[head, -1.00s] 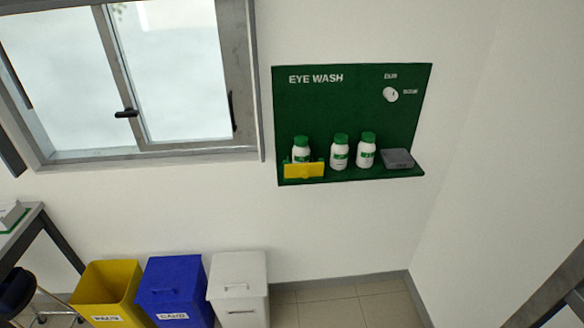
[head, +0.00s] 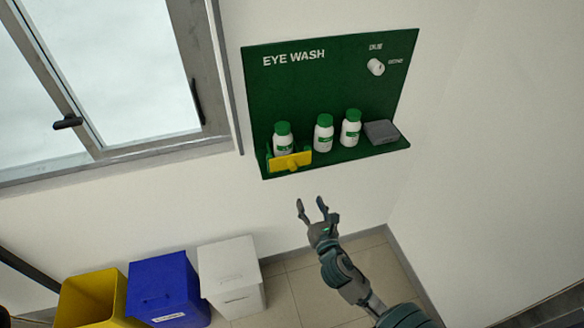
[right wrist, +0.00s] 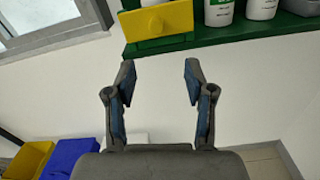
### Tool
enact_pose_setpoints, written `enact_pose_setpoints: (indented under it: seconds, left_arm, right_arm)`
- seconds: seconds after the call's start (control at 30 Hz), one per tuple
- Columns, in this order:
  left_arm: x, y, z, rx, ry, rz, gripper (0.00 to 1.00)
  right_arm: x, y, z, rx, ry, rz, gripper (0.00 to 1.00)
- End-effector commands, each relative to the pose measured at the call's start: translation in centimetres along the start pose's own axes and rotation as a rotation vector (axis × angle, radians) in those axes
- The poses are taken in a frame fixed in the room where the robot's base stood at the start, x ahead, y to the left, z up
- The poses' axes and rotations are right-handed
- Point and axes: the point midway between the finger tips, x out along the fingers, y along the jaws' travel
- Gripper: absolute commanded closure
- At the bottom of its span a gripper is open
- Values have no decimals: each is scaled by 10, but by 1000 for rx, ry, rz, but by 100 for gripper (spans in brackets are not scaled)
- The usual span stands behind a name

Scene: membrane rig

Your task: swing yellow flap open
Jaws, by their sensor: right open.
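The yellow flap (head: 289,162) stands upright at the front left of the green eye wash shelf, in front of the leftmost white bottle (head: 283,138). A small yellow knob shows on its face. In the right wrist view the flap (right wrist: 172,20) is at the top, beyond the fingertips. My right gripper (head: 312,203) is open and empty, below the flap and a little to its right in the head view, apart from it. In the right wrist view the gripper (right wrist: 160,80) has its two fingers spread with bare wall between them. My left gripper is not in view.
The green eye wash board (head: 335,85) also holds two more bottles and a grey box (head: 381,132). A window (head: 110,80) is at the left. Yellow, blue (head: 165,290) and white (head: 230,275) bins stand below. The wall under the shelf is clear.

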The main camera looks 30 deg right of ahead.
Motion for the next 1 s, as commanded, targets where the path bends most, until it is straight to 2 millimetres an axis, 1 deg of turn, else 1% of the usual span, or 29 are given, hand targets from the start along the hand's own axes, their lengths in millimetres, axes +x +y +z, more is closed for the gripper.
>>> enact_pose_setpoints:
  seconds: [0.03,0.3,0.4,0.5,0.6,0.7,0.83,1.0]
  left_arm:
    - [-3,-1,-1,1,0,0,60]
    - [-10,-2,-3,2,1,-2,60]
    - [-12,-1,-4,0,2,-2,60]
    - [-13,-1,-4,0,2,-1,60]
    - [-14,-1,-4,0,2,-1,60]
    - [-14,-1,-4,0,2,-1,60]
    - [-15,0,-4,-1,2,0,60]
    - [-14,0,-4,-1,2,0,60]
  right_arm:
    - [13,1,2,0,-3,0,46]
    - [79,1,2,3,-1,0,46]
    - [101,0,1,5,-1,-1,46]
    - [119,0,1,5,0,-1,46]
    - [132,0,0,5,1,-1,46]
    - [141,0,-1,4,2,0,46]
    - [145,0,-1,4,2,1,46]
    - [144,1,-1,4,2,1,46]
